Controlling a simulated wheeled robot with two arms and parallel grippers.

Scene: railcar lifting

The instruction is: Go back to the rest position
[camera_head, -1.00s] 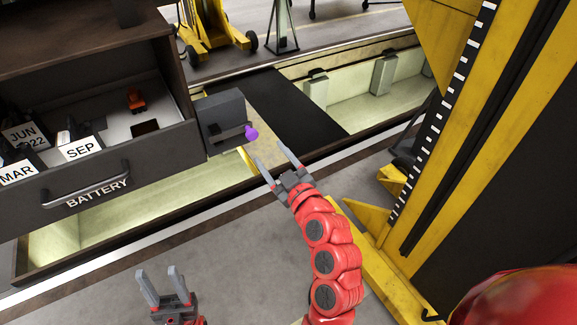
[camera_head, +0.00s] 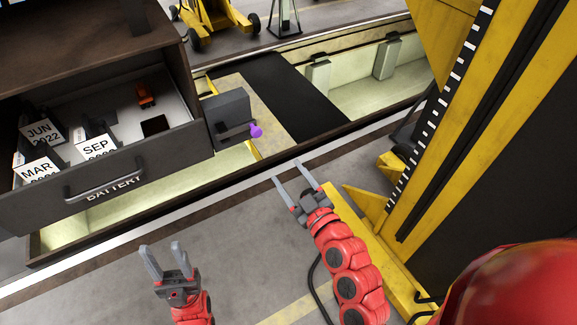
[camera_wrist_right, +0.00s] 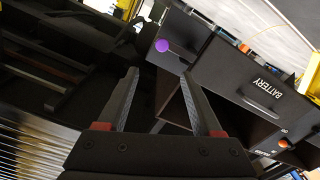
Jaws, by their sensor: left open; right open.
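My left gripper (camera_head: 165,262) is open and empty, low in the head view above the grey floor. My right gripper (camera_head: 292,182) is open and empty, over the floor near the pit edge, to the right of and below a grey box with a purple-knobbed lever (camera_head: 256,130). In the right wrist view the fingers of my right gripper (camera_wrist_right: 168,95) are spread with nothing between them. The purple knob (camera_wrist_right: 162,45) shows beyond the fingertips, apart from them.
An open drawer labelled BATTERY (camera_head: 130,180) holds dated labelled items and a small orange object (camera_head: 146,95). A yellow lifting column (camera_head: 480,120) stands close on the right. A pit with pale walls (camera_head: 360,85) runs behind. Grey floor (camera_head: 240,250) lies open between my arms.

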